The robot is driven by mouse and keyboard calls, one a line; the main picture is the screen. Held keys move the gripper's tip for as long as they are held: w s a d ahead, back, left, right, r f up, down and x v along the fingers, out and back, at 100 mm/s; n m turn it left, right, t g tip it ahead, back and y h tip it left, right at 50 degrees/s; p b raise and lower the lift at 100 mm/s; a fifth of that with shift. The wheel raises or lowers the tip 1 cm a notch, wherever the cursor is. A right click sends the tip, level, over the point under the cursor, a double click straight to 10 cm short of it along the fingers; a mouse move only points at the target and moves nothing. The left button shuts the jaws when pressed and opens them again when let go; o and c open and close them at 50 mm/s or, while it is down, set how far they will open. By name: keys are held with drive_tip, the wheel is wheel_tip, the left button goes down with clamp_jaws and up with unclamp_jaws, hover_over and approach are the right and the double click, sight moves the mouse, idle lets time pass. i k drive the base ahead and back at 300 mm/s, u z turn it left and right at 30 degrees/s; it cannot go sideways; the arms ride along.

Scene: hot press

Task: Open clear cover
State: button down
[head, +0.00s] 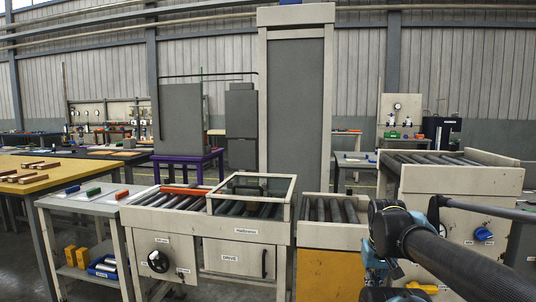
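The clear cover (255,195) is a see-through panel in a pale frame. It lies over the rollers in the right half of the press's feed table, left of the picture's middle. Dark rollers and a dark shape, possibly a handle or fitting, show through or at its back edge. It appears closed. My arm reaches in from the right edge and bends in front of the right-hand tables. My gripper is not clearly visible; only dark and blue arm parts show at the lower right, well apart from the cover.
Open rollers with an orange bar (185,191) lie left of the cover. A tall grey panel (296,120) stands behind. A roller table with a blue knob (483,233) is at right. A small shelf table (92,206) is at left.

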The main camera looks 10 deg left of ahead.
sight(212, 193)
drive_tip(key=z, duration=1.2)
drive_tip(key=k, duration=1.5)
drive_tip(key=u, duration=0.8)
drive_tip(key=i, duration=1)
drive_tip(key=z, duration=0.05)
